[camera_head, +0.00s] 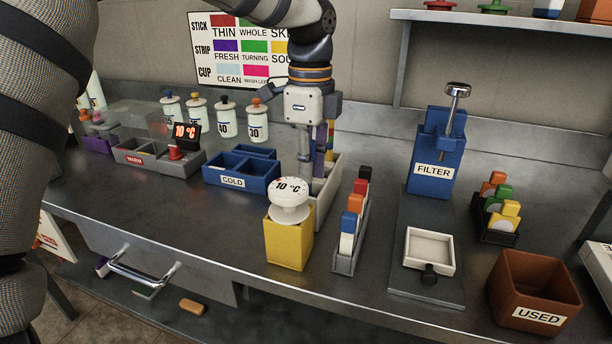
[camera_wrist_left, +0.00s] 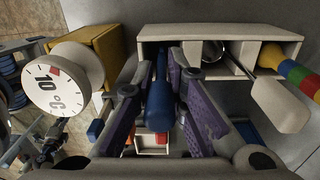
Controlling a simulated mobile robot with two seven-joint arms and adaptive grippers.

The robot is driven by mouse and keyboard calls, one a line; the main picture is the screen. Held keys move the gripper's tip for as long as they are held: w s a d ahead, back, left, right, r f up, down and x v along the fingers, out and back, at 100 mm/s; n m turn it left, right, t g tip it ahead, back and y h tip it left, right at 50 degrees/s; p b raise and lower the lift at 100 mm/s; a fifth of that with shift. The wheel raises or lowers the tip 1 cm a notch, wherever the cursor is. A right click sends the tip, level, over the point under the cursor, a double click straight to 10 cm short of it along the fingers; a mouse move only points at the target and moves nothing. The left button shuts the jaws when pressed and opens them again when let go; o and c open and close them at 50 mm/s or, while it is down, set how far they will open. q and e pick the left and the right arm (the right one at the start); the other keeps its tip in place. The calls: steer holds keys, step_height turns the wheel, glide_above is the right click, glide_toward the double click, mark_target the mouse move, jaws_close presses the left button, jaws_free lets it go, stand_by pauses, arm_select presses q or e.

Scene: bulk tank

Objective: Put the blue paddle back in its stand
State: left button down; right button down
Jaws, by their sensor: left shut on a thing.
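My left gripper (camera_head: 305,158) points down at the beige stand (camera_head: 328,200), behind the yellow box. In the left wrist view, its purple-padded fingers (camera_wrist_left: 180,100) are shut on the blue paddle (camera_wrist_left: 159,98) by its handle. The stand (camera_wrist_left: 190,32) shows there with several compartments. The paddle's far end is at the stand's left compartment; I cannot tell how deep it sits. A metal ladle-like tool and a white tool with a colour-banded handle (camera_wrist_left: 298,78) occupy the other compartments. In the head view the paddle is hidden by the gripper. My right gripper is not in view.
The yellow box (camera_head: 288,243) with a 10 °C dial (camera_head: 289,190) stands just in front of the stand. A rack of coloured pieces (camera_head: 346,250) is close on the right. The blue COLD bin (camera_head: 233,182) is left. The filter unit (camera_head: 433,165) and brown USED bin (camera_head: 535,290) stand right.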

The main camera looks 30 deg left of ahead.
arm_select(q)
steer(key=shift+f, duration=0.7)
steer(key=shift+f, duration=0.1)
steer(key=c, duration=1.6)
jaws_free()
steer(key=r, duration=1.2)
steer(key=shift+w+r+b, duration=0.1)
steer(key=shift+w+b, duration=0.1)
steer(key=shift+b, duration=0.15)
